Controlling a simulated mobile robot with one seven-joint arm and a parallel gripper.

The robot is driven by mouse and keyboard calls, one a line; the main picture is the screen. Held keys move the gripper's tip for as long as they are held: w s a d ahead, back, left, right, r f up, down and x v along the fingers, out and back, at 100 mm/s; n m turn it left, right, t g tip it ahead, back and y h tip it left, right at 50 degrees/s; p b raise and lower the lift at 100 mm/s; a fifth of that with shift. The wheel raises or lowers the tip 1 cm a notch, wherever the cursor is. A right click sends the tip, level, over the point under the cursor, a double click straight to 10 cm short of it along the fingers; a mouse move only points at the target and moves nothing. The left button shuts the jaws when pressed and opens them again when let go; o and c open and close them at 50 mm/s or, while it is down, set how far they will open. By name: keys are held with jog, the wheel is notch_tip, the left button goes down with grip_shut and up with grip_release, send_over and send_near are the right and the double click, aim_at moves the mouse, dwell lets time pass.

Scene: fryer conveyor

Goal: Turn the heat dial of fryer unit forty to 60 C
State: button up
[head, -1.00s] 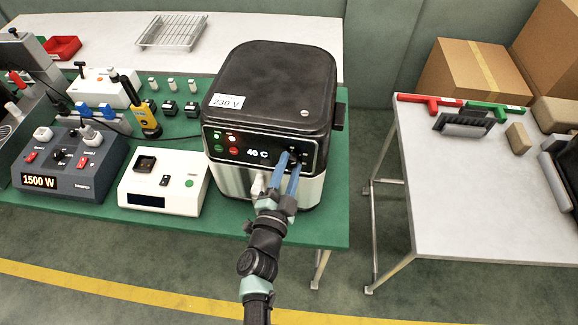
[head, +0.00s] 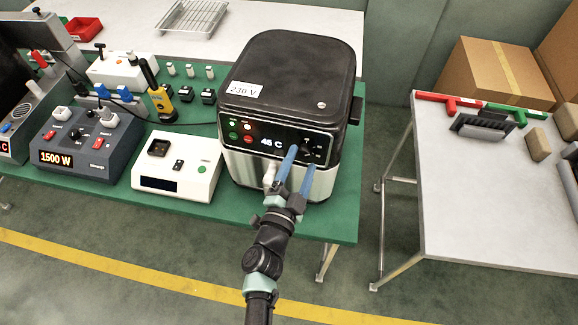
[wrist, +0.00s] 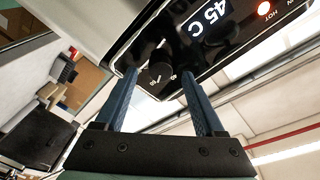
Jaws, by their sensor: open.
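The fryer unit (head: 290,70) is a black and silver box with a "230 V" label on its lid. Its front display (head: 271,142) reads 45 C, and the same reading shows in the wrist view (wrist: 208,18). The heat dial (wrist: 159,73) is a small black round knob on the glossy front panel, with white scale marks around it. My gripper (head: 302,157) is at the right part of that panel. Its two blue fingers (wrist: 158,76) are open, one on each side of the dial. I cannot tell whether they touch it.
The fryer stands on a green-topped table (head: 215,218). To its left are a white box with a dark display (head: 176,176) and a grey unit reading 1500 W (head: 75,145). A grey table (head: 460,220) stands at the right, across a floor gap.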

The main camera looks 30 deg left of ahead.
jog(key=s+d+b, duration=0.1)
jog(key=s+b, duration=0.1)
jog(key=s, duration=0.9)
jog(key=shift+s+d, duration=0.2)
jog(key=shift+d, duration=0.1)
